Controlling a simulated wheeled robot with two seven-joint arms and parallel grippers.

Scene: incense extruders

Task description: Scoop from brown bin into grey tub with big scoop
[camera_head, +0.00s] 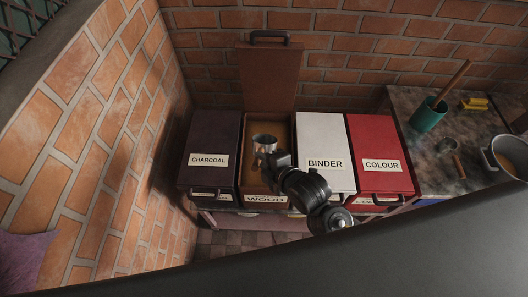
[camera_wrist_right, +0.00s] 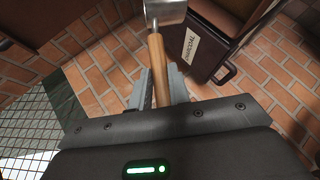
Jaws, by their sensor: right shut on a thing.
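The brown bin (camera_head: 243,181), labelled WOOD, stands open with its lid (camera_head: 267,80) raised against the brick wall. Brown material shows inside it. My right gripper (camera_head: 276,159) is over this bin and is shut on the wooden handle (camera_wrist_right: 157,68) of the big scoop. The scoop's metal head (camera_head: 264,142) is at the bin's opening; it also shows at the top of the right wrist view (camera_wrist_right: 166,12). I cannot tell what the scoop holds. A grey tub (camera_head: 488,160) with brownish contents stands at the right edge, partly cut off. My left gripper is not in view.
The closed dark CHARCOAL bin (camera_head: 210,140) is left of the brown bin. The white BINDER bin (camera_head: 322,135) and red COLOUR bin (camera_head: 378,140) are right, closed. The worktop (camera_head: 415,165) bears a teal cup (camera_head: 428,116), a smaller scoop (camera_head: 448,146) and a yellow item (camera_head: 473,103).

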